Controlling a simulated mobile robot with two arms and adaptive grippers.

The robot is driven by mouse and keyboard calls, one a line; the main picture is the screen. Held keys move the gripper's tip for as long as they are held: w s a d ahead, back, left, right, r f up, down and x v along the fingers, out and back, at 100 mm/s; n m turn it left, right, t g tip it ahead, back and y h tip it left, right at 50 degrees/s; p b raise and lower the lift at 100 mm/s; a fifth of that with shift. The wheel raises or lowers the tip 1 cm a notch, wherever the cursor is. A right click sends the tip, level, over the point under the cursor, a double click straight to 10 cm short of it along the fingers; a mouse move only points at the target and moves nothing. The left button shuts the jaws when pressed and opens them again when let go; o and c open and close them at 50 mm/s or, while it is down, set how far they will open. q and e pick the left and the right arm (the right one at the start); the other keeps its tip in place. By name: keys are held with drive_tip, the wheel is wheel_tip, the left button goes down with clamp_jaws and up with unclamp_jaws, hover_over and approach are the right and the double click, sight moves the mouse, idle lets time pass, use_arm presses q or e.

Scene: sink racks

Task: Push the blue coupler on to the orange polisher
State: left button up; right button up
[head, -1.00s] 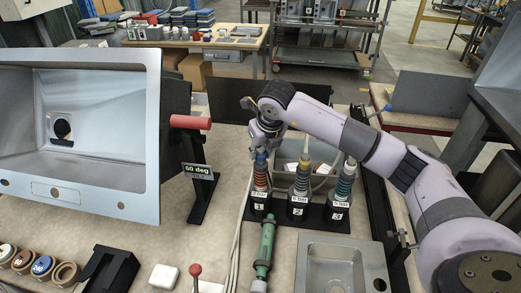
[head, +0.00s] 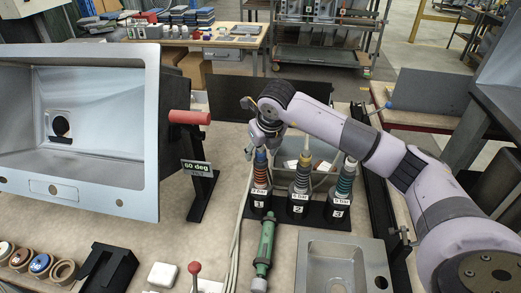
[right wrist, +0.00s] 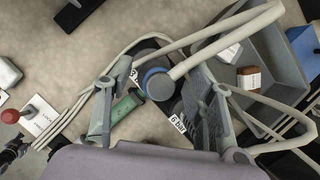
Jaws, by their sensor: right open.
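The orange polisher (head: 260,175), banded in orange-red, stands upright in slot 1 of a black stand (head: 288,215). The blue coupler (head: 260,155) is at its top, and in the right wrist view it is a round blue collar (right wrist: 157,84) with a pale hose running from it. I cannot tell how far it sits on the polisher. My right gripper (head: 264,142) is above slot 1, directly over the coupler. In the right wrist view its two fingers (right wrist: 158,112) are spread, one on each side of the coupler. My left gripper is not in view.
Two more banded tools stand close by: one with a yellow top (head: 301,175) in slot 2, and a teal one (head: 344,180) in slot 3. A green tool (head: 265,245) lies in front. A grey bin (right wrist: 262,75) stands behind. A small sink (head: 340,265) is front right.

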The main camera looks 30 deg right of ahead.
drive_tip(key=v, duration=1.2)
idle(0.5)
